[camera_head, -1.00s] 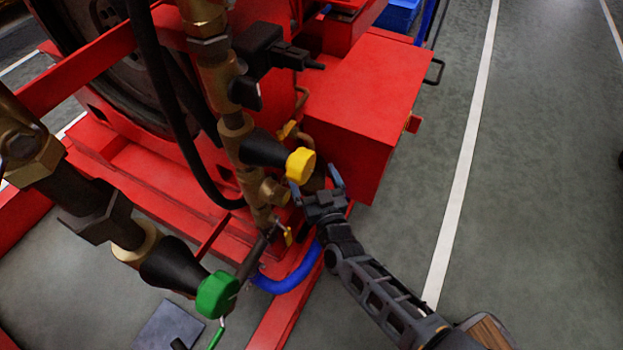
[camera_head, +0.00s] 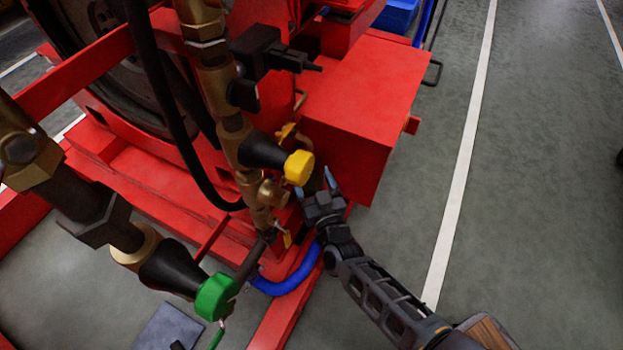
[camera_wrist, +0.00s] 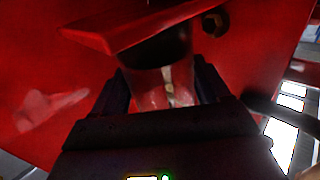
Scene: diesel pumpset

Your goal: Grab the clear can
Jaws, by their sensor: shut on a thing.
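The clear can (camera_wrist: 150,90) shows in the wrist view as a see-through cup under a dark top, with red showing through it. My gripper (camera_wrist: 162,82) has one finger on each side of it and is shut on it. In the head view my gripper (camera_head: 315,183) is low beside the red box, just right of the yellow knob. The can is hard to make out there, small and dark between the fingers.
The yellow knob (camera_head: 298,168) and brass pipework (camera_head: 237,140) stand close left of my gripper. The red box (camera_head: 365,115) is just behind it. A blue hose (camera_head: 285,285) runs below. Grey floor (camera_head: 530,200) on the right is clear.

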